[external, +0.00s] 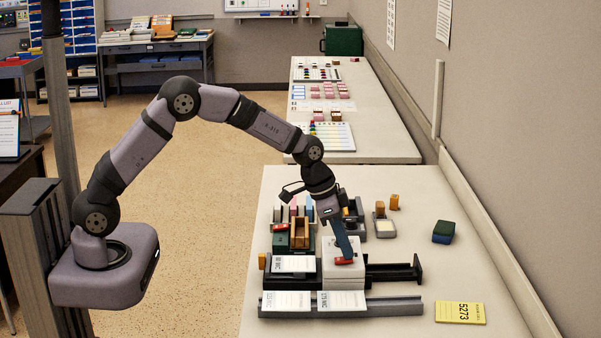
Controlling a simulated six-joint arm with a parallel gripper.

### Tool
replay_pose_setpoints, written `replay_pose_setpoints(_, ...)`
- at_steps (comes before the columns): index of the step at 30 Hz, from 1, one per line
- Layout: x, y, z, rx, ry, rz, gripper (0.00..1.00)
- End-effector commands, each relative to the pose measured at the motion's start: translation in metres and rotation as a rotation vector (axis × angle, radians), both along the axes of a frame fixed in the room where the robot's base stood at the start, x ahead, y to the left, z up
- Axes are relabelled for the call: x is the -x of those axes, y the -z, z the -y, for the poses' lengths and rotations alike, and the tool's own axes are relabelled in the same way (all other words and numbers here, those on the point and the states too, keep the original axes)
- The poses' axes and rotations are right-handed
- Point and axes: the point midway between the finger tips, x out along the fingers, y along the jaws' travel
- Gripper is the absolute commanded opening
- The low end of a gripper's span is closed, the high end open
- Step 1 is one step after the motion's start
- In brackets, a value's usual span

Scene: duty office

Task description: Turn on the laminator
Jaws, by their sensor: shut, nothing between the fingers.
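What looks like the laminator is a low unit on the near table, with a white block (344,280) at its middle and dark parts to either side. A red switch-like piece (343,262) lies on top of the white block. My gripper (346,255) points down over this block, its fingers shut and empty. The fingertips are at or just above the red piece; I cannot tell whether they touch it. They hide part of the block's top and back. Whether the switch is on or off cannot be made out.
A white card (295,264) lies on the dark left part. A grey rail (390,306) with cards runs along the front. Wooden holders (301,232) and a grey tray (384,228) stand behind. A green-blue block (443,232) and yellow card (460,313) lie right, with bare tabletop between.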

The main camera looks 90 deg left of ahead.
Motion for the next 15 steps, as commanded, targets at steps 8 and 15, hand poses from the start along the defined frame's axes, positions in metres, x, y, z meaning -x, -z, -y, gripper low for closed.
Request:
replay_pose_setpoints(8, -0.0010, 0.0047, 0.0005, 0.001, 0.000, -0.004, 0.00)
replay_pose_setpoints(15, 0.0049, 0.0063, 0.0005, 0.002, 0.000, -0.007, 0.00)
